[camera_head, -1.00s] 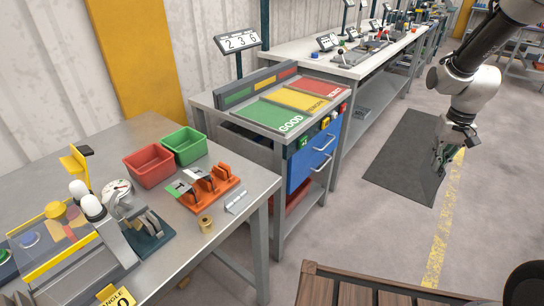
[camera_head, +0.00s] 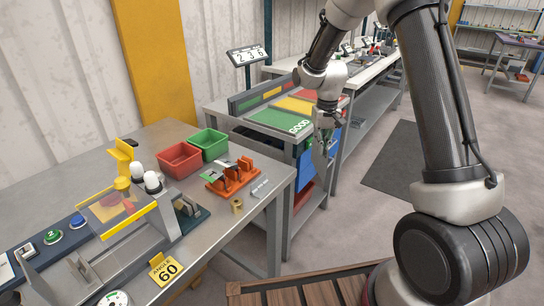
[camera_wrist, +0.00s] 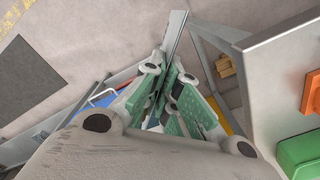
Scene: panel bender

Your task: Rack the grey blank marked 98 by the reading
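My gripper (camera_head: 325,128) hangs beside the right front corner of the sorting stand. In the wrist view its green-padded fingers (camera_wrist: 168,92) are close together on a thin grey plate (camera_wrist: 176,35), seen nearly edge-on. This looks like the grey blank; no number can be read on it. The stand's top has a green GOOD field (camera_head: 282,118), a yellow field (camera_head: 296,104) and a red field (camera_head: 318,95). A display (camera_head: 248,55) behind it reads 236. An orange holder (camera_head: 232,178) with upright plates stands on the near table.
A red bin (camera_head: 180,158) and a green bin (camera_head: 209,143) stand behind the orange holder. A brass cylinder (camera_head: 237,206) and a small silver plate (camera_head: 260,187) lie in front. A dark floor mat (camera_head: 395,165) lies right.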

